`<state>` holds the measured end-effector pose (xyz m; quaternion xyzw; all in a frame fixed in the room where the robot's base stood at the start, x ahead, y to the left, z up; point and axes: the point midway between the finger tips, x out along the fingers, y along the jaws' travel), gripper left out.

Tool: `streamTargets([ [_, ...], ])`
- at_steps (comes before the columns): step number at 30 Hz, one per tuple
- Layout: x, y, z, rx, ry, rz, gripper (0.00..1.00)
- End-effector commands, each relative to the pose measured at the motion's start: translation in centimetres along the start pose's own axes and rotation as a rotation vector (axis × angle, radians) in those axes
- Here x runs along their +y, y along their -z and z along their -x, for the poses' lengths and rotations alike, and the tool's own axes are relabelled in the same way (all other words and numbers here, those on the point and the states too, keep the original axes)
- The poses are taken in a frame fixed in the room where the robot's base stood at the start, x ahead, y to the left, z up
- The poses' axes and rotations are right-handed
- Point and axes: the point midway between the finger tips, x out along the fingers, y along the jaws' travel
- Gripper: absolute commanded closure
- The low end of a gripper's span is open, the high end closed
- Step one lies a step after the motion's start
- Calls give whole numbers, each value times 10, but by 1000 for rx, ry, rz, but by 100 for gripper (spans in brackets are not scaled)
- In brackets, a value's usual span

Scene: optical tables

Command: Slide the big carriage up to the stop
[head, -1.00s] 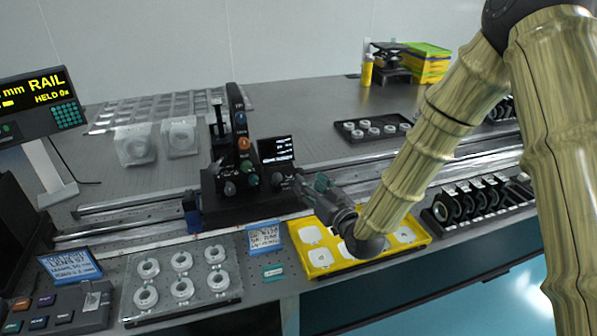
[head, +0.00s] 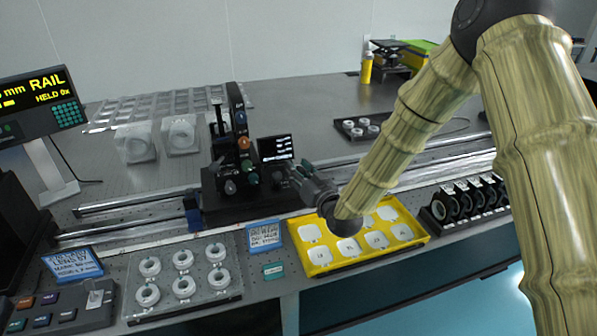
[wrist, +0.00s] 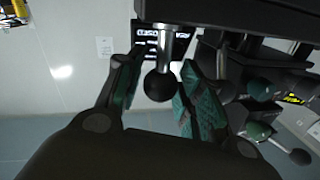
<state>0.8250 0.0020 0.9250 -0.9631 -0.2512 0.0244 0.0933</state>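The big black carriage (head: 238,205) sits on the rail (head: 130,240), with a tall upright plate bearing coloured knobs and a small dark screen (head: 275,148). My gripper (head: 292,174) is at the carriage's right side, close to its knobs. In the wrist view a black ball knob (wrist: 160,86) on a metal stem lies between the green-padded fingers of my gripper (wrist: 158,80). The fingers stand apart, with a visible gap on the left; I cannot tell whether the right pad touches the ball. A blue block (head: 193,214) is at the carriage's left side; I cannot tell whether it is the stop.
A yellow tray (head: 420,240) with white pieces lies below my arm. A clear plate with white rings (head: 215,255) lies in front of the rail. Black lens mounts (head: 465,203) stand at right. The readout (head: 38,100) shows "RAIL" and "HELD 0x". The rail left of the carriage looks clear.

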Motion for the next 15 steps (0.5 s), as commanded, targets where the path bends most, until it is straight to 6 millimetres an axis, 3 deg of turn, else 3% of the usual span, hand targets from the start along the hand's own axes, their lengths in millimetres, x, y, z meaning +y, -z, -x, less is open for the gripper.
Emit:
streamTargets([
  [1,0,0,0,0,0,0,78],
  [5,0,0,0,0,0,0,100],
  [15,-9,-3,-2,1,2,-1,100],
])
